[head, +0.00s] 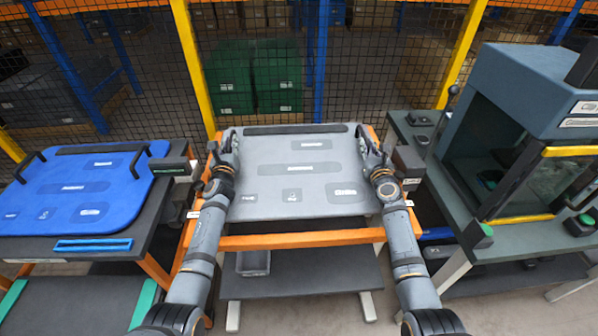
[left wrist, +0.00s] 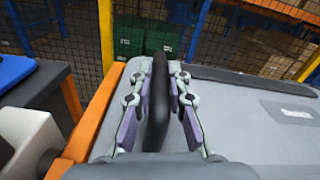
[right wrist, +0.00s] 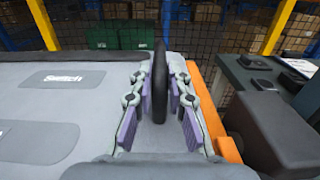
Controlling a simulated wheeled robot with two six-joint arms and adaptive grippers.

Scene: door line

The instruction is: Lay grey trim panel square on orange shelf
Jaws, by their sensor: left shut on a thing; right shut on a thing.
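The grey trim panel (head: 265,180) lies over the orange shelf (head: 300,238) in the middle of the head view. Its edges look roughly parallel to the shelf's; whether it touches the shelf all over I cannot tell. My left gripper (head: 227,150) is shut on the panel's black left handle (left wrist: 158,100), which stands upright between its fingers. My right gripper (head: 372,158) is shut on the black right handle (right wrist: 159,85). Orange shelf edge shows beside the panel in the left wrist view (left wrist: 88,125) and the right wrist view (right wrist: 205,105).
A blue panel (head: 80,188) with black handles lies on a dark table at left. A blue-grey machine (head: 520,110) stands on a bench at right. Dark blocks flank the shelf, one at right (head: 408,160). A mesh fence with yellow posts (head: 193,65) closes the back.

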